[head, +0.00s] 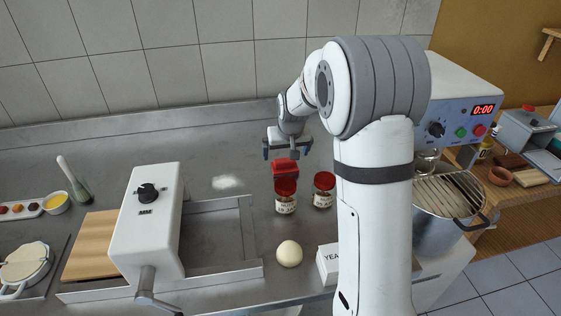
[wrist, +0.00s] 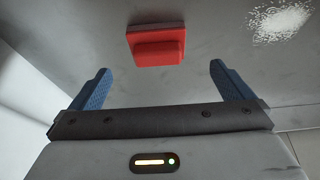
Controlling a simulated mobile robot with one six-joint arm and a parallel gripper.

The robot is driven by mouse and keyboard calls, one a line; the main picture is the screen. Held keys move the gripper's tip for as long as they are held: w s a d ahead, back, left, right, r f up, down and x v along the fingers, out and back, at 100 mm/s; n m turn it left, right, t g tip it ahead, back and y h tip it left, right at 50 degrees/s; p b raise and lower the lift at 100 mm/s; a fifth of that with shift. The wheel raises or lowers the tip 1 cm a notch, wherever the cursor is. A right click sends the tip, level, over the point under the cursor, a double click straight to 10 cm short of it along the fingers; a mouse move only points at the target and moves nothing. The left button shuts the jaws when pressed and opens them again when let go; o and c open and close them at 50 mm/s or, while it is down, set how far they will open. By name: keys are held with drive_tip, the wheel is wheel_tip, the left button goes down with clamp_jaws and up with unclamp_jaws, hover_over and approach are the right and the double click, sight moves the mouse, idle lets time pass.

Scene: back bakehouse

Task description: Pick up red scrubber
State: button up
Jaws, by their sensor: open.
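The red scrubber (head: 285,166) lies on the steel counter just behind a red-lidded jar, which seems to overlap its near side in the head view. In the wrist view the scrubber (wrist: 157,48) shows as a red block with a raised grip and a thin dark base. My gripper (head: 287,150) is open and empty above the scrubber in the head view. In the wrist view its two blue fingers (wrist: 160,69) stand wide apart, with the scrubber beyond their tips and roughly centred between them. The fingers look clear of it.
Two red-lidded jars stand close in front: one jar (head: 286,205), another jar (head: 323,198) to its right. A dough ball (head: 289,254) and a white machine (head: 150,220) are nearer. A white flour patch (head: 228,182) lies left. A steel pot (head: 445,230) stands right.

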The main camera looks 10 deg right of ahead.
sight(285, 160)
drive_tip(key=shift+w+f, duration=0.65)
drive_tip(key=shift+w, duration=0.05)
drive_tip(key=p+x, duration=0.1)
drive_tip(key=x, duration=0.6)
drive_tip(key=shift+d+p, duration=0.15)
drive_tip(key=shift+p, duration=0.15)
